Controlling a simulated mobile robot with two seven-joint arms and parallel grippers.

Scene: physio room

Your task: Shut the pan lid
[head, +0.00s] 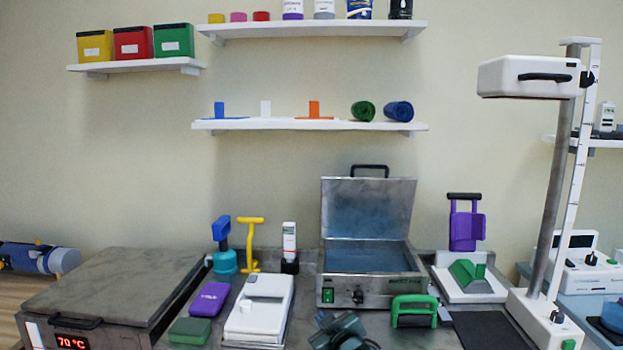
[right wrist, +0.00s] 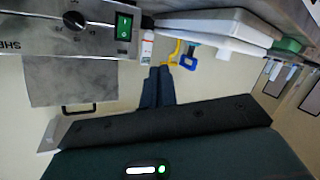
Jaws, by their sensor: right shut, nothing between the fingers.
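The steel pan (head: 340,293) stands at the middle of the worktop. Its lid (head: 368,208) is open and stands about upright at the back, with a black handle (head: 370,170) on its top edge. The pan's front has a green switch and a dark knob. In the right wrist view the picture is turned over; the pan front (right wrist: 75,40) and lid (right wrist: 75,80) show at the left. My right gripper (head: 338,322) is low in front of the pan, shut and empty, apart from the lid. Its fingers show in the right wrist view (right wrist: 160,70). My left gripper is not in view.
A closed steel unit (head: 120,280) reading 70 °C stands at the left. A white device (head: 260,308) is left of the pan. A green-handled block (head: 414,311) is close at the pan's front right. A purple-handled item (head: 466,228) stands to the right. Shelves hang above.

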